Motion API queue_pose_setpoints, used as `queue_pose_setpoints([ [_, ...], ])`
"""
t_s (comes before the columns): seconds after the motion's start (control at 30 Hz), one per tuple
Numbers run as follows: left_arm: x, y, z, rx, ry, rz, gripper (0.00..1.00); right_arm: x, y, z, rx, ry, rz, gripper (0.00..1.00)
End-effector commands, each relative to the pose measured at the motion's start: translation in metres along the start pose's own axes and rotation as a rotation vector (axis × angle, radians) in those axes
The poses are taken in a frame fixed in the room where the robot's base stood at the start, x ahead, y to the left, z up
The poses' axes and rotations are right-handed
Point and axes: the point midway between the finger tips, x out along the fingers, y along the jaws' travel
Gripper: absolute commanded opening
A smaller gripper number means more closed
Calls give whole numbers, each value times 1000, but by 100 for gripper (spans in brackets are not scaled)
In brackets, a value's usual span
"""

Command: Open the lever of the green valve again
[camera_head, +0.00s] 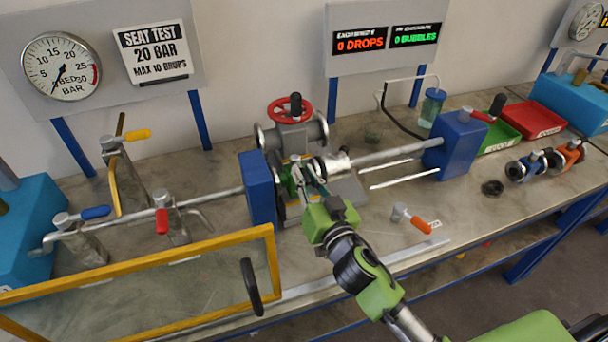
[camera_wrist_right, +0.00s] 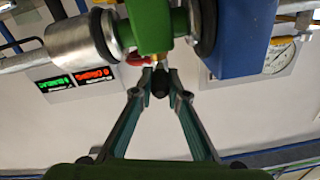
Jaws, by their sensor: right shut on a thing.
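The green valve (camera_head: 288,184) sits clamped in the test bench between a blue plate and a metal cylinder, largely hidden by my right gripper in the head view. Its green body (camera_wrist_right: 160,28) shows at the top of the right wrist view. My right gripper (camera_head: 308,172) is in front of the valve. In the wrist view its fingers (camera_wrist_right: 160,80) converge on a dark lever grip (camera_wrist_right: 159,86), seen nearly end-on below the valve body. The lever's angle to the pipe is hard to tell. My left gripper is not in view.
A blue clamp plate (camera_head: 258,187) stands left of the valve and a blue block (camera_head: 457,142) to the right. A red handwheel valve (camera_head: 290,122) stands behind. A yellow-framed guard (camera_head: 150,262) is at front left. An orange-handled tap (camera_head: 411,217) lies right of my gripper.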

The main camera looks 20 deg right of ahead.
Motion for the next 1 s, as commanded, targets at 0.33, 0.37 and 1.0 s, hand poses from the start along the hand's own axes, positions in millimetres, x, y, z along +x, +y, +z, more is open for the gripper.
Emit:
queue_pose_setpoints([
  [0.33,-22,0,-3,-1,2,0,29,2,15,-7,-10,-58,-207,0],
  [0.37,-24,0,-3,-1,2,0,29,2,16,-8,-11,-65,-233,0],
  [1.0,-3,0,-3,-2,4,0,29,19,44,-10,-7,-191,-718,0],
])
